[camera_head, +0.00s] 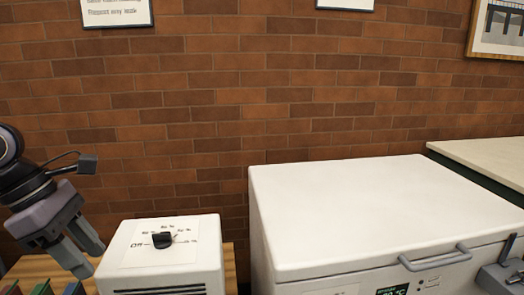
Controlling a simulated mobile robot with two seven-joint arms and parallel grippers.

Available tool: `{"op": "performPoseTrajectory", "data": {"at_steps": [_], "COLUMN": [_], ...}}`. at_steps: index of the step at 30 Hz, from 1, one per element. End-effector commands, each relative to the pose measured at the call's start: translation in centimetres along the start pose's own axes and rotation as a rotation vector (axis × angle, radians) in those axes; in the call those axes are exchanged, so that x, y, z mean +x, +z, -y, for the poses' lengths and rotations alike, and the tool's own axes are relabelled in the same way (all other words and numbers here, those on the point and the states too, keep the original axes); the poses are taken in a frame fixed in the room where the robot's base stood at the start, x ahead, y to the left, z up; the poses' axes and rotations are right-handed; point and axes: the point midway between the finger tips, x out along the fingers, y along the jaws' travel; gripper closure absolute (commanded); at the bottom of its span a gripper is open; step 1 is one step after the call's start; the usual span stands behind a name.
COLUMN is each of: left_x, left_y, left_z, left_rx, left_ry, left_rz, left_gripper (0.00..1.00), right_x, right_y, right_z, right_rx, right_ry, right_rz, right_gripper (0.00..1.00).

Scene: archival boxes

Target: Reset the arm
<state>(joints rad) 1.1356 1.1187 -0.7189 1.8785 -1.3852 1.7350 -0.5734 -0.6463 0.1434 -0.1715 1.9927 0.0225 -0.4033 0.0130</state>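My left gripper (90,262) hangs at the left edge, its two grey fingers pointing down and to the right. The fingers look apart, with nothing between them. It is beside the white box with a black dial (162,240), to its left, and does not appear to touch it. My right gripper (507,275) shows only in part at the lower right edge, in front of the white chest freezer (350,210) near its handle (435,258). Its fingertips cannot be made out clearly.
The white dial box stands on a wooden surface (230,270). Several coloured items, partly cut off, are at the lower left below my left gripper. A pale counter (485,158) is at the right. A brick wall (220,110) closes off the back.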

Motion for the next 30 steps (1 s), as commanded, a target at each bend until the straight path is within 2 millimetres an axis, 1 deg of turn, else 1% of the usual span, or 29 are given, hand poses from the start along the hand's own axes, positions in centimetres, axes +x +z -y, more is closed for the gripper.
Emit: {"op": "performPoseTrajectory", "data": {"at_steps": [1,3,5,6,8,9,11,12,15,18,20,21,23,24,26,29,30], "left_x": [0.0,2.0,3.2,4.0,5.0,5.5,6.2,6.5,6.9,6.8,6.7,6.7,6.7,6.9,7.3,8.8,9.6], "left_y": [0.0,2.3,4.1,5.3,7.2,8.5,10.4,11.7,14.6,16.7,17.5,17.9,18.1,18.1,17.7,16.1,15.2], "left_z": [0.0,0.9,1.6,2.1,3.0,3.6,4.5,5.1,6.1,6.5,6.2,6.0,5.3,4.8,3.9,2.3,1.8], "left_rx": [0.000,-0.009,-0.024,-0.041,-0.072,-0.101,-0.154,-0.199,-0.340,-0.519,-0.642,-0.732,-0.874,-0.977,-1.137,-1.429,-1.553], "left_ry": [0.000,-0.072,-0.125,-0.162,-0.222,-0.267,-0.337,-0.389,-0.521,-0.652,-0.729,-0.778,-0.849,-0.895,-0.959,-1.053,-1.084], "left_rz": [0.000,0.102,0.189,0.248,0.342,0.407,0.512,0.584,0.770,0.947,1.046,1.109,1.200,1.255,1.333,1.446,1.485], "left_gripper": [0.62,0.62,0.62,0.62,0.62,0.62,0.62,0.62,0.62,0.62,0.62,0.62,0.62,0.62,0.62,0.62,0.62], "right_x": [0.0,-0.3,-0.5,-0.6,-0.6,-0.6,-0.7,-0.8,-1.2,-1.5,-1.6,-1.8,-2.0,-2.1,-2.3,-2.6,-2.8], "right_y": [0.0,0.0,-0.1,-0.2,-0.6,-0.9,-1.4,-1.6,-1.9,-2.3,-2.5,-2.6,-2.7,-2.8,-2.9,-3.2,-3.4], "right_z": [0.0,0.0,0.1,0.0,0.0,-0.1,-0.1,-0.2,-0.2,-0.3,-0.4,-0.4,-0.4,-0.4,-0.4,-0.4,-0.4], "right_rx": [0.000,0.000,0.000,0.000,-0.002,-0.003,-0.004,-0.005,-0.006,-0.007,-0.008,-0.009,-0.009,-0.009,-0.010,-0.011,-0.012], "right_ry": [0.000,0.000,0.000,0.000,0.001,0.002,0.004,0.004,0.006,0.008,0.009,0.010,0.010,0.010,0.011,0.011,0.011], "right_rz": [0.000,0.008,0.011,0.009,0.003,-0.002,-0.007,-0.009,-0.009,-0.008,-0.008,-0.007,-0.006,-0.005,-0.004,-0.005,-0.006], "right_gripper": [0.57,0.57,0.57,0.57,0.57,0.57,0.57,0.57,0.57,0.57,0.57,0.57,0.57,0.57,0.57,0.57,0.57]}}
